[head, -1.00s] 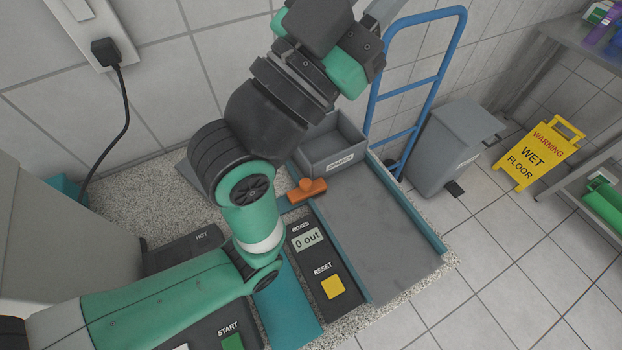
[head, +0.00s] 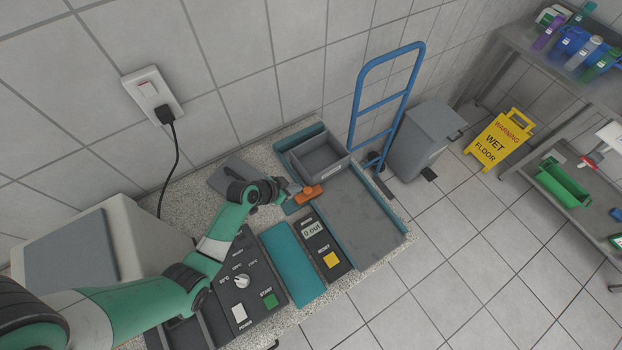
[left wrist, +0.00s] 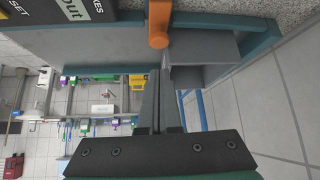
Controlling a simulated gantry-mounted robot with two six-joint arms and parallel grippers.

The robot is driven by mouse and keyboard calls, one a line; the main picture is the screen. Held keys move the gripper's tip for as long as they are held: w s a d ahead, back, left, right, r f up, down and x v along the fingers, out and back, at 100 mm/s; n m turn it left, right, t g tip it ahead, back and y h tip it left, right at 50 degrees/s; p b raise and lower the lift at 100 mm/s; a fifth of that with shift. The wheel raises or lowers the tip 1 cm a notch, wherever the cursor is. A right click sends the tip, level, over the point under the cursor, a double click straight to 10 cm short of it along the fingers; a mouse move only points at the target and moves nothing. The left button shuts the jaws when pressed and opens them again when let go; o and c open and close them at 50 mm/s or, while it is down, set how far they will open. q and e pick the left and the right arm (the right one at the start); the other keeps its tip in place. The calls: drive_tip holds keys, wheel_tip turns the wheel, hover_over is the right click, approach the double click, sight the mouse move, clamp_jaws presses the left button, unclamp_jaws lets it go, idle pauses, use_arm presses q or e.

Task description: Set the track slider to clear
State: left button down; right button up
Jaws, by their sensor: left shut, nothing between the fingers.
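The orange track slider (head: 309,194), a block with a knob, sits at the left edge of the grey track (head: 365,215), close to the front of a grey box (head: 321,158). My left gripper (head: 291,188) is at its left side, shut and empty. In the left wrist view the slider (left wrist: 158,28) stands just beyond the shut fingertips (left wrist: 165,78); I cannot tell whether they touch it. My right gripper is not in view.
A panel with a "0 out" display (head: 313,231) and a yellow reset button (head: 331,259) lies beside the track. A teal strip (head: 293,262) and the black control panel (head: 247,285) are left of it. The front part of the track is empty.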

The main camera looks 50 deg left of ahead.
sight(310, 188)
use_arm(q)
drive_tip(key=b+x, duration=0.6)
drive_tip(key=x, duration=0.4)
drive_tip(key=shift+w+a, duration=0.1)
idle(0.3)
drive_tip(key=s, duration=0.2)
drive_tip(key=s+p, duration=0.1)
drive_tip(key=s, duration=0.1)
drive_tip(key=s+a+p, duration=0.1)
drive_tip(key=s, duration=0.1)
drive_tip(key=shift+r, duration=0.1)
drive_tip(key=shift+s+p, duration=0.25)
drive_tip(key=shift+p, duration=0.05)
